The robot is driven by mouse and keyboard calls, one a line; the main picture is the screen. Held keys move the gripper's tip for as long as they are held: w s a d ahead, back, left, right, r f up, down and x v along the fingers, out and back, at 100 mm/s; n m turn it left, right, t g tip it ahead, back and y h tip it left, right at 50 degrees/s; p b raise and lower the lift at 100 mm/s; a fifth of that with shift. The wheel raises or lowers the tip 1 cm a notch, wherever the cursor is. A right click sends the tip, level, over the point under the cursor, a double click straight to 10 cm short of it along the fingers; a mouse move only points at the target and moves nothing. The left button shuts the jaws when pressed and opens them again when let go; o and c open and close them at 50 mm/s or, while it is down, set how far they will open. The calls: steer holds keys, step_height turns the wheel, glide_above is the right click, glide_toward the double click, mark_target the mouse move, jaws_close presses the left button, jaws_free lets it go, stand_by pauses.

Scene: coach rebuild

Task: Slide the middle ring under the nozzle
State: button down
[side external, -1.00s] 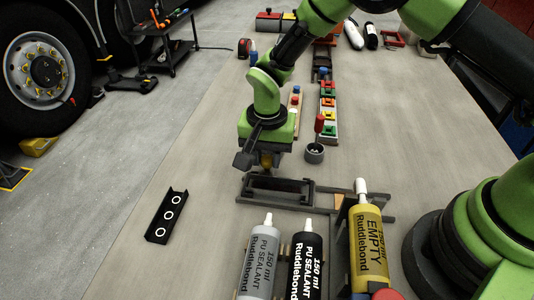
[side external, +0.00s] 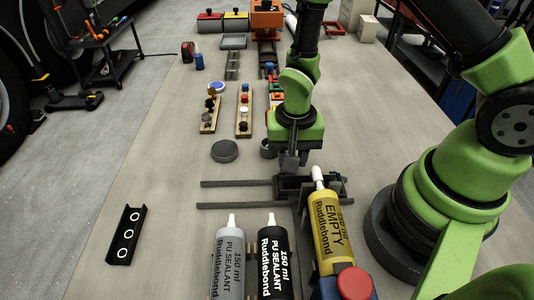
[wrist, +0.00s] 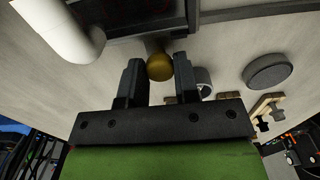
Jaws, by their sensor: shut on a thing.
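My gripper (side external: 289,160) is shut on a brass knob (wrist: 160,67), which shows between the fingers in the wrist view. The nozzle also shows in the wrist view (wrist: 62,28). A black channel with three white rings (side external: 127,236) lies apart at the left; its middle ring is visible. I cannot tell whether any ring sits inside the carriage.
A red knob (side external: 355,283) is at the front. A grey disc (side external: 224,151) and wooden peg boards (side external: 244,116) are behind.

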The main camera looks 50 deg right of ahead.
steer(key=shift+s+d, duration=0.15)
steer(key=shift+d, duration=0.05)
steer(key=c, duration=0.8)
jaws_free()
steer(key=shift+c, duration=0.2)
step_height(320, 180, up, 10)
